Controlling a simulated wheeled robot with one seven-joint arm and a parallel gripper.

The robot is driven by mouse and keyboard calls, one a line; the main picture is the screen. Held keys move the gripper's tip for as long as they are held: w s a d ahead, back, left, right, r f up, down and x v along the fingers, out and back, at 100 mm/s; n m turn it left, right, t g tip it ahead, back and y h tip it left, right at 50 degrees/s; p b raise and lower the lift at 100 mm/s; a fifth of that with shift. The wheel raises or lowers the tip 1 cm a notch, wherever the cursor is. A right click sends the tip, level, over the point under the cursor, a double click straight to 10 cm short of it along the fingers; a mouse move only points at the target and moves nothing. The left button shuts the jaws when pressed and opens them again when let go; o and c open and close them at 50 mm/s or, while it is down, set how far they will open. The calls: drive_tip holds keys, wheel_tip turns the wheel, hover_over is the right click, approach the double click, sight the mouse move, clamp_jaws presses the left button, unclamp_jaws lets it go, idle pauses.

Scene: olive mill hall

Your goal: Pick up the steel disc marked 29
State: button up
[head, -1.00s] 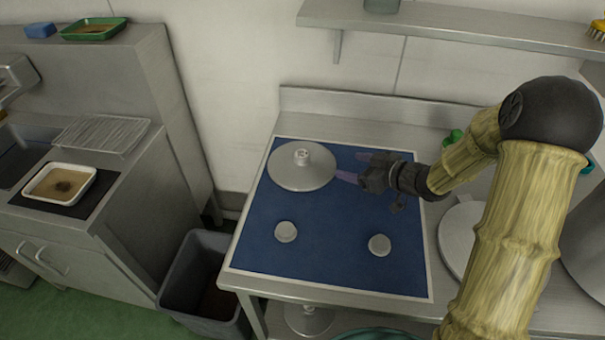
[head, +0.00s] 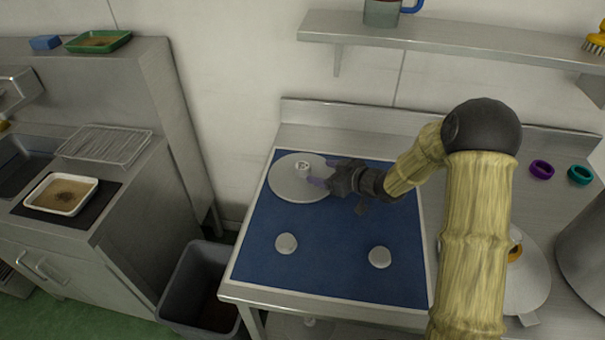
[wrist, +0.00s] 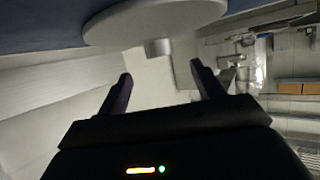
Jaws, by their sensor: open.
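A large round steel disc (head: 290,186) with a raised centre hub (head: 302,168) lies at the back left of the blue mat (head: 330,262). No number is legible on it. My gripper (head: 318,174) is open at the right side of the hub, over the disc. In the wrist view the disc (wrist: 150,22) and its hub (wrist: 159,47) appear ahead of and between the open, empty fingers (wrist: 160,82). I cannot tell whether a finger touches the hub. Two small round steel pieces, one left (head: 286,243) and one right (head: 380,257), lie nearer the mat's front.
Another disc (head: 528,280) lies right of the mat, partly behind my arm. Purple (head: 541,170) and teal (head: 579,174) rings lie at the back right, near a large steel vessel (head: 590,250). A shelf (head: 440,34) hangs above. A grey bin (head: 190,295) stands lower left.

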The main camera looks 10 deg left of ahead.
sight(304, 168)
drive_tip(key=shift+x, duration=1.1)
drive_tip(key=shift+w, duration=0.15)
drive_tip(key=x, duration=0.2)
drive_tip(key=p+x, duration=0.1)
drive_tip(key=x, duration=0.2)
drive_tip(key=shift+a+r, duration=0.1)
drive_tip(key=shift+r, duration=0.15)
drive_tip(key=shift+w, duration=0.2)
drive_tip(key=shift+f, duration=0.1)
drive_tip(key=shift+d, duration=0.3)
drive_tip(key=shift+s+a, duration=0.3)
drive_tip(key=shift+a, duration=0.2)
drive_tip(key=shift+w+d, duration=0.1)
drive_tip(key=shift+d, duration=0.1)
drive_tip(key=c, duration=1.4)
drive_tip(key=shift+o, duration=0.2)
